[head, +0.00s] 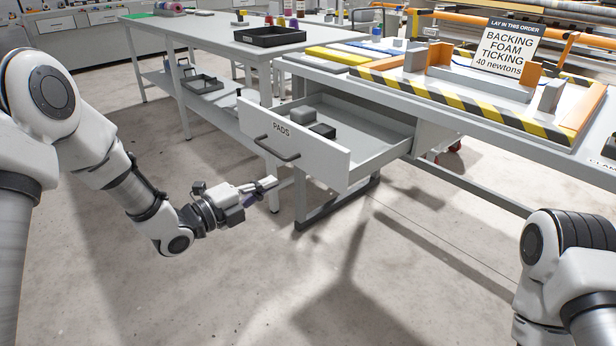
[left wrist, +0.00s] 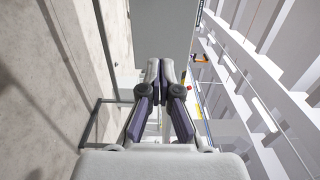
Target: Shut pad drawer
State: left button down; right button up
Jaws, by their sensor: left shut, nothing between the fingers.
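The pad drawer (head: 305,155), a pale grey drawer with "PADS" on its front, stands pulled well out from under the workbench. A dark bar handle (head: 277,148) is on its front. Two dark and grey blocks (head: 322,131) lie inside. My left gripper (head: 270,183) is shut and empty, in front of and below the drawer front, apart from the handle. The left wrist view shows its closed fingers (left wrist: 160,75) pointing ahead; a grey panel stands beyond them, and I cannot tell which part it is. My right arm shows at the right edge, its gripper out of view.
The bench (head: 450,125) carries a striped yellow-black frame and a sign (head: 507,47) reading backing, foam, ticking. A second table (head: 215,35) with a black tray (head: 270,36) stands behind at left. The floor before the drawer is clear.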

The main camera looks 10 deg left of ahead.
aim_at(317, 163)
pick_arm(q)
jog(key=b+x, duration=0.1)
jog(key=x, duration=0.9)
jog(key=shift+w+d+f+b, duration=0.15)
jog(key=shift+d+f+b, duration=0.1)
jog(key=shift+b, duration=0.15)
jog(key=shift+w+d+r, duration=0.1)
jog(key=shift+w+d, duration=0.15)
jog(key=shift+w, duration=0.25)
pick_arm(e)
jog(key=shift+f, duration=1.1)
pick_arm(q)
jog(key=shift+d, duration=0.1)
